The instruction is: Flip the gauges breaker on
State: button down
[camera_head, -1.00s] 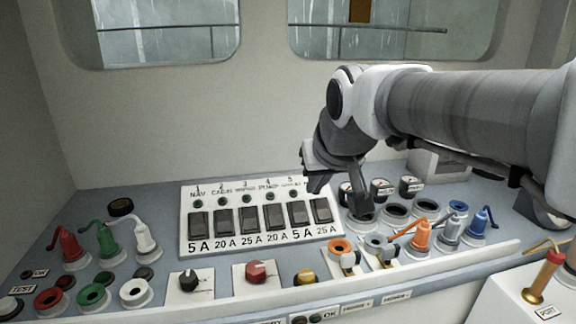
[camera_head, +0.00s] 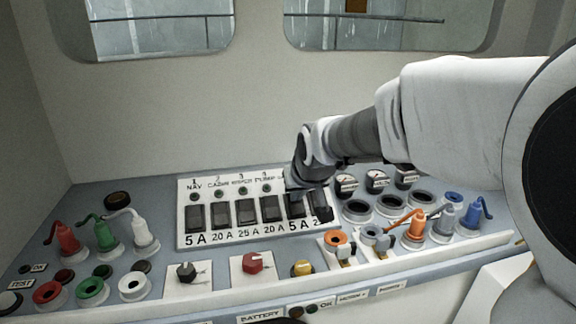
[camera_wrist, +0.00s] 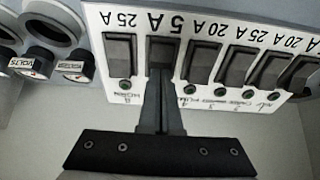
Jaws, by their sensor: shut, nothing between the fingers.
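The breaker panel (camera_head: 184,238) is a white plate with a row of dark rocker breakers, each with a small lamp. The gauges breaker (camera_head: 295,210) is the fifth from the left, marked 5 A; its name label is hidden by my gripper. My gripper (camera_head: 293,194) is shut and empty, its fingertips at the upper end of this breaker. In the wrist view, upside down, the gripper (camera_wrist: 161,78) reaches the 5 A gauges breaker (camera_wrist: 162,48), at or very near its surface; I cannot tell whether they touch. The gauges lamp is hidden behind the fingers.
The 25 A horn breaker (camera_wrist: 118,48) and the 20 A pump breaker (camera_wrist: 202,60) lie close on either side. Dials (camera_head: 376,181) and dark round sockets (camera_head: 390,205) stand to the right. Knobs (camera_head: 252,263) and coloured plugs (camera_head: 104,235) lie in front and left.

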jog(key=shift+w+r+p, duration=0.1)
jog(key=shift+p, duration=0.2)
jog(key=shift+w+r+g+p, duration=0.1)
jog(key=shift+w+g+p, duration=0.4)
jog(key=shift+p, duration=0.55)
jog(key=shift+a+f, duration=0.1)
jog(key=shift+f, duration=0.25)
jog(key=shift+s, duration=0.15)
